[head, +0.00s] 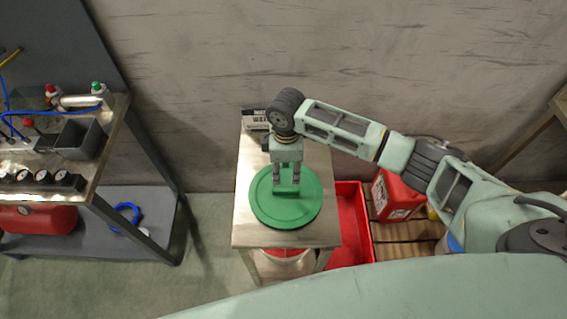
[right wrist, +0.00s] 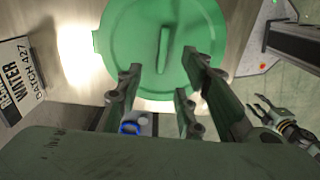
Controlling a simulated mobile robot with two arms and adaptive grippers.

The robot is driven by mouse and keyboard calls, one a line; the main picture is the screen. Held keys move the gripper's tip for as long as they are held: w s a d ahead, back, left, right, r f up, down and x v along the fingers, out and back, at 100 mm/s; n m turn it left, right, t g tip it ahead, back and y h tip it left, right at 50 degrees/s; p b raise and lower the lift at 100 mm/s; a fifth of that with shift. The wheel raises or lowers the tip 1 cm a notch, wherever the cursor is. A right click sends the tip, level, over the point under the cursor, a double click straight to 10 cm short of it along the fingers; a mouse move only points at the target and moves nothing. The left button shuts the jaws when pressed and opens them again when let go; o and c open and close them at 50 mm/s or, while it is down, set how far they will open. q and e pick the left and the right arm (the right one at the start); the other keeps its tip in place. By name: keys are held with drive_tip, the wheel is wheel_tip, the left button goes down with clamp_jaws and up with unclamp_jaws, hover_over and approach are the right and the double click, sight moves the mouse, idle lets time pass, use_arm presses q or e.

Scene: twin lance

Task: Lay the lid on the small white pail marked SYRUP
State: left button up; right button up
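The green round lid (head: 262,212) lies flat on the small metal-topped table, with a raised bar handle across its middle. My right gripper (head: 287,183) points down over the lid, fingers apart, close to the handle. In the right wrist view the lid (right wrist: 205,25) and its handle (right wrist: 163,48) show beyond the spread fingers, with nothing gripped. What looks like my left gripper (right wrist: 265,108) shows at the right there, with prongs apart; it is not in the head view. A white-rimmed round container (head: 283,260) with red inside is partly hidden under the table; no SYRUP marking is readable.
A red tray (head: 347,215) and a red jug (head: 397,193) are to the right on wooden slats. A workbench (head: 112,125) with a grey bin (head: 80,138) stands left, across open floor.

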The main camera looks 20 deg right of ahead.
sight(286, 190)
drive_tip(key=f+b, duration=0.3)
drive_tip(key=shift+s, duration=0.35)
wheel_tip(286, 190, down, 4)
drive_tip(key=b, duration=0.4)
drive_tip(key=shift+w+r, duration=0.1)
drive_tip(key=shift+w, duration=0.05)
drive_tip(key=shift+f, duration=1.45)
use_arm(q)
wheel_tip(286, 190, down, 8)
drive_tip(key=s, duration=0.1)
drive_tip(key=shift+d+r, duration=0.15)
drive_tip(key=shift+d, duration=0.1)
drive_tip(key=shift+s, duration=0.15)
